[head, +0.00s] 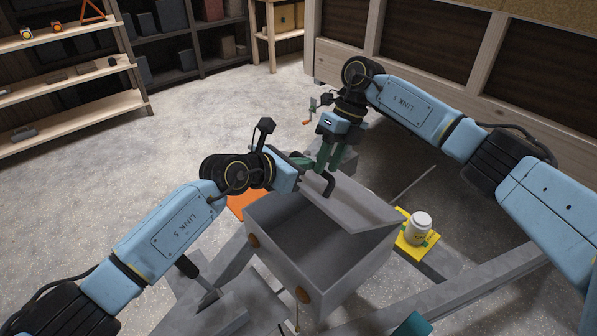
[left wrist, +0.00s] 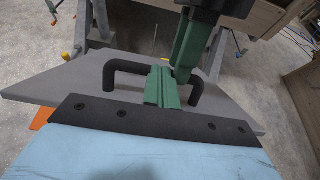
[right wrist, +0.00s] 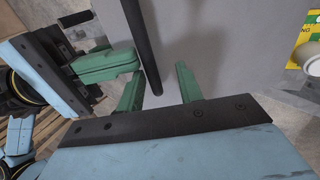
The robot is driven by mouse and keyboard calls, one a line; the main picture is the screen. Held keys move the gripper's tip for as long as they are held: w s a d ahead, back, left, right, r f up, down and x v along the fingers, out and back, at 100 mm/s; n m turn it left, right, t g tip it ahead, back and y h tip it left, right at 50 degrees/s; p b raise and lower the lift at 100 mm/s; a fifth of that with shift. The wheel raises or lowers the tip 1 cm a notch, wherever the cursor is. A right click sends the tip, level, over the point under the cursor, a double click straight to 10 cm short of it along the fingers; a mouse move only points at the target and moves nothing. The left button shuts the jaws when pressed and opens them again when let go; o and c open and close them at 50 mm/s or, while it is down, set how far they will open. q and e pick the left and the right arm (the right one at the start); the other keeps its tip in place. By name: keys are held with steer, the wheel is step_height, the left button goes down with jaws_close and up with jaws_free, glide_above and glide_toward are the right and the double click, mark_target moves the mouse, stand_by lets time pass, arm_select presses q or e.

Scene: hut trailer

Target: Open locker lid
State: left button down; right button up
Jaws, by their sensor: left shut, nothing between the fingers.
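The grey locker (head: 345,278) stands in the middle of the head view, with its dark inside showing. Its grey lid (head: 362,207) is raised and tilted at the far side. The lid's black bar handle (head: 329,186) also shows in the left wrist view (left wrist: 197,92) and the right wrist view (right wrist: 143,45). My left gripper (head: 312,164) is shut and empty; its green fingers (left wrist: 162,86) are at the lid beside the handle. My right gripper (head: 331,165) is at the handle from above. Its fingers (right wrist: 158,90) are apart, with the bar between them.
A white jar (head: 420,226) stands on a yellow mat (head: 404,243) right of the locker. Grey trailer frame beams (head: 478,280) surround the locker. An orange sheet (head: 240,204) lies on the left. Shelves (head: 70,75) stand at the back left, with open floor before them.

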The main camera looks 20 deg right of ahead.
arm_select(q)
steer(key=shift+s+f, duration=0.1)
steer(key=shift+f, duration=0.2)
arm_select(e)
steer(key=shift+r, duration=0.1)
